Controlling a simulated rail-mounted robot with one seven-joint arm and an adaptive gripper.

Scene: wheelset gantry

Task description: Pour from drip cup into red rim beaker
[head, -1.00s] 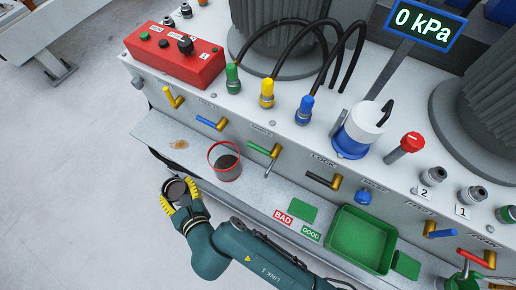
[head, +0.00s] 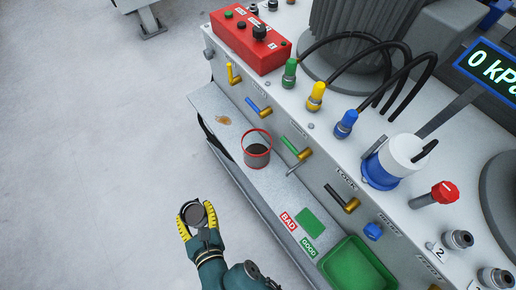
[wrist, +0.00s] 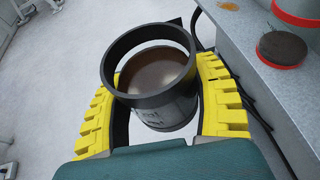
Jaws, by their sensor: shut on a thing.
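My gripper (head: 197,221) has yellow fingers and is shut on the drip cup (head: 194,214), out beyond the shelf's front edge, over the floor. In the wrist view the drip cup (wrist: 155,75) is a grey cup with a thick black rim, held between the two fingers, with brown liquid inside. The cup looks about upright. The red rim beaker (head: 257,156) stands on the metal shelf, up and to the right of my gripper and apart from it. It also shows at the upper right of the wrist view (wrist: 283,50), with dark contents.
A brown stain (head: 222,120) lies on the shelf left of the beaker. Valve handles, the green one (head: 291,147) nearest, stick out behind the beaker. BAD (head: 288,221) and GOOD (head: 308,246) labels and a green tray (head: 355,268) lie to the right. Open floor is at left.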

